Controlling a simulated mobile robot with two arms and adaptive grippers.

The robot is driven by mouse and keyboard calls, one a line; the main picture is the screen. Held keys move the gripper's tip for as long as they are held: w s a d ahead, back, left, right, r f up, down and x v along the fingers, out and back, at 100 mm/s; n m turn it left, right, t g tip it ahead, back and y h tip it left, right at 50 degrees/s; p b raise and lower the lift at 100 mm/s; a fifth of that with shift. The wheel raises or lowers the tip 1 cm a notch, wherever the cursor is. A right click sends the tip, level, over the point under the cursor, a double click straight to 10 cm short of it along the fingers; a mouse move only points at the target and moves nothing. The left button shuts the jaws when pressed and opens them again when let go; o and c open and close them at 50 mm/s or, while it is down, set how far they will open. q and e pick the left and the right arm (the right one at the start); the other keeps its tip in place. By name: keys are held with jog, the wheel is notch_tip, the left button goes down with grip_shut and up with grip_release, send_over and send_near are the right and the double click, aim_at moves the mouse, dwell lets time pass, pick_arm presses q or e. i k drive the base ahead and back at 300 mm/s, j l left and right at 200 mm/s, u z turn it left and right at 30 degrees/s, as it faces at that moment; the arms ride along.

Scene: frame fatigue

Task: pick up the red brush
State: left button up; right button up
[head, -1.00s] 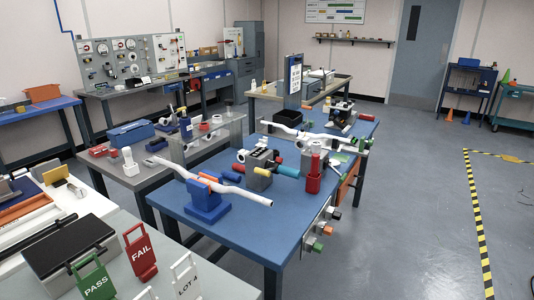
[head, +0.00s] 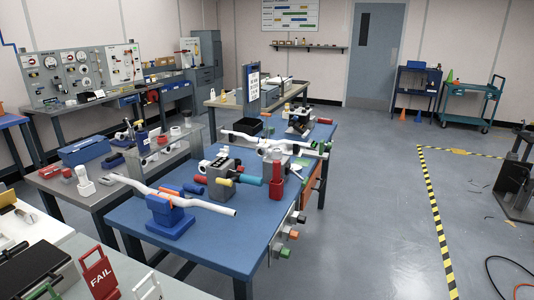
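I cannot make out a red brush for certain. On the blue-topped bench (head: 215,243) in the middle, a red upright piece (head: 299,171) stands near the right edge. A short red rod end (head: 201,179) shows left of a grey block (head: 224,186) that also has a teal cylinder (head: 250,181) on its right. All are too small to show bristles. Neither of my grippers is in view.
A white bent tube (head: 214,208) lies across a blue stand (head: 170,224) on the bench. A red FAIL sign (head: 99,276) stands at the lower left. Grey floor (head: 370,230) to the right is open, with yellow-black tape (head: 436,225) along it.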

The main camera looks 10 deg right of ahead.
aim_at(276, 165)
jog(key=u, duration=0.15)
jog(key=i+l+u, duration=0.15)
jog(key=i+l, duration=0.35)
jog(key=i+l+u, duration=0.2)
jog(key=i+l, duration=0.25)
jog(key=l, duration=0.1)
